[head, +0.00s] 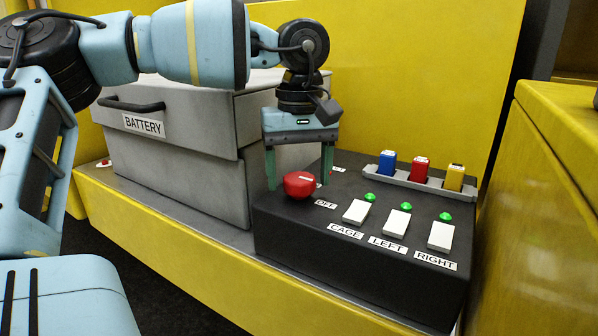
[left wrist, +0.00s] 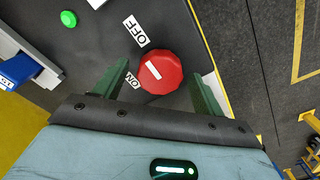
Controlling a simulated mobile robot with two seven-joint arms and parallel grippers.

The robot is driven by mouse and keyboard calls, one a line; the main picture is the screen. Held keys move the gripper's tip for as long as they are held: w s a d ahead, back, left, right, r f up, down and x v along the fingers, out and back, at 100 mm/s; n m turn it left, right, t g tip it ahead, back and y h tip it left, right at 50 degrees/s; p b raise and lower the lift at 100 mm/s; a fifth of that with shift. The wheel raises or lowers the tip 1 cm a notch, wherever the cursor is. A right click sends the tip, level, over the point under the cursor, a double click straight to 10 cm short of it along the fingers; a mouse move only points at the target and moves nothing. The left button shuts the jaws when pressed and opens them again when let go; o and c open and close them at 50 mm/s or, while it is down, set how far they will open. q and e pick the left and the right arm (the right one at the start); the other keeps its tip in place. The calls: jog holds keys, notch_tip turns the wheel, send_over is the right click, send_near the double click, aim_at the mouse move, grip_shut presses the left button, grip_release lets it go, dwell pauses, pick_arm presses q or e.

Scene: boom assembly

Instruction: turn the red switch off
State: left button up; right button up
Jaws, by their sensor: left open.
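The red switch (head: 299,184) is a round red knob with a white mark, on the left end of the black control box (head: 360,285). It also shows in the left wrist view (left wrist: 167,75), beside the OFF label (left wrist: 136,31) and a partly covered ON label (left wrist: 132,80). I cannot tell which label the mark points to. My left gripper (head: 298,180) is open and points down over the knob, with one finger on each side. In the left wrist view, the knob shows between the fingertips (left wrist: 159,76); contact is not clear. My right gripper is out of view.
The box has white switches (head: 396,221) marked CAGE, LEFT and RIGHT, each below a green light (head: 406,206). Blue, red and yellow blocks (head: 420,169) stand in a rack behind. A grey BATTERY case (head: 180,165) is to the left; a yellow wall (head: 555,190) is to the right.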

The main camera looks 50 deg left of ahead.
aim_at(299, 178)
pick_arm(q)
notch_tip(299, 178, up, 8)
jog(key=shift+f, duration=0.1)
dwell(0.4)
jog(key=shift+f, duration=0.1)
dwell(0.4)
